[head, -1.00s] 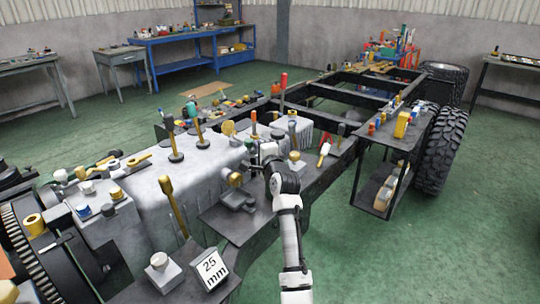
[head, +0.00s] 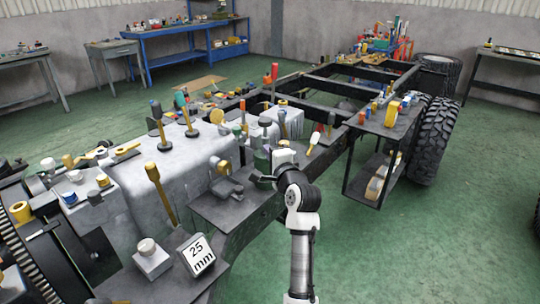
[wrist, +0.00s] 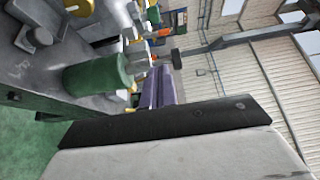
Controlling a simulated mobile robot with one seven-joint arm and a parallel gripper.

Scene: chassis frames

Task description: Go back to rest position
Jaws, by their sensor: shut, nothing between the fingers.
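My gripper (head: 264,179) is at the end of my white and dark arm, near the middle of the head view. It is shut and holds nothing. It is small and dark there, just above the right edge of the dark chassis plate (head: 215,207). In the wrist view, a dark bar and a pale grey surface fill the lower part, and they look like part of my own gripper. A green cylinder (wrist: 98,75) stands close beyond them; I cannot tell the gap.
The chassis frame (head: 345,88) carries many loose tools and parts. A 25 mm block (head: 197,254) sits at the front. A side shelf (head: 385,150) and a large tyre (head: 435,140) stand at the right. The green floor (head: 430,245) at the lower right is clear.

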